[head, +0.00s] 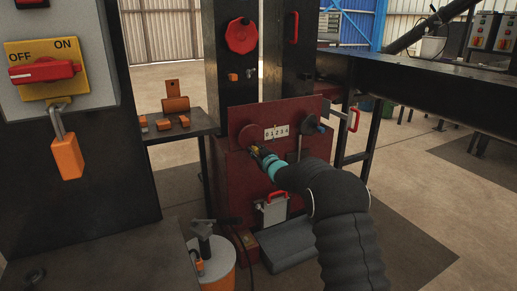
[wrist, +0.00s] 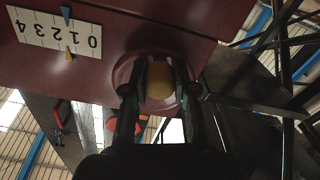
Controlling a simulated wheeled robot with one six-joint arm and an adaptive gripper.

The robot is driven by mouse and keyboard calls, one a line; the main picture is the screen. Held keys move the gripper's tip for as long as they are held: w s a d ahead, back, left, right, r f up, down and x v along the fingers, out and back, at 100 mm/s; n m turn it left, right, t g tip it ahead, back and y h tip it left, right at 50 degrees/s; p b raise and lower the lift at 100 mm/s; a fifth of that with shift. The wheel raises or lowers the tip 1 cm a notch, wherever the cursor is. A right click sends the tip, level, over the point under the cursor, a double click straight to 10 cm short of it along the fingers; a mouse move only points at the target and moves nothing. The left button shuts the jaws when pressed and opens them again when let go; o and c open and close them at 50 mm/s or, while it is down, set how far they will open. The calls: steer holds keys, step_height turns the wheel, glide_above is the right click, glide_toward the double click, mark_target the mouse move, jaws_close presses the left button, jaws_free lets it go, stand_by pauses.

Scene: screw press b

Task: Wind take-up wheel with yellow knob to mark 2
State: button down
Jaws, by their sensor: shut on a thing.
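The take-up wheel is a dark red disc (head: 247,135) on the left of a red panel; it also shows in the wrist view (wrist: 122,75). Its yellow knob (wrist: 160,80) sits between the two fingers of my gripper (wrist: 160,88), which is shut on it. In the head view my gripper (head: 259,152) reaches the wheel's lower edge. The white scale (head: 277,132), marked 0 to 4, appears upside down in the wrist view (wrist: 56,34). There a yellow pointer (wrist: 70,54) stands by mark 1. A blue pointer (wrist: 67,12) on the opposite edge is between 1 and 2.
A second wheel with a blue knob (head: 311,124) is right of the scale. A lever with a red handle (head: 353,119) sticks out further right. A red-handled box (head: 272,209) is below. A side table (head: 186,132) with orange parts stands left.

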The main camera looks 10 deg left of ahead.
steer(key=m, duration=0.2)
steer(key=a+m+p, duration=0.1)
steer(key=m, duration=0.1)
steer(key=s+m, duration=0.1)
steer(key=m, duration=0.1)
steer(key=shift+a+r+p, duration=0.25)
steer(key=shift+r+p, duration=0.05)
steer(key=shift+p, duration=0.05)
steer(key=shift+m, duration=0.3)
steer(key=c, duration=0.9)
jaws_free()
steer(key=shift+s, duration=0.1)
steer(key=v, duration=1.2)
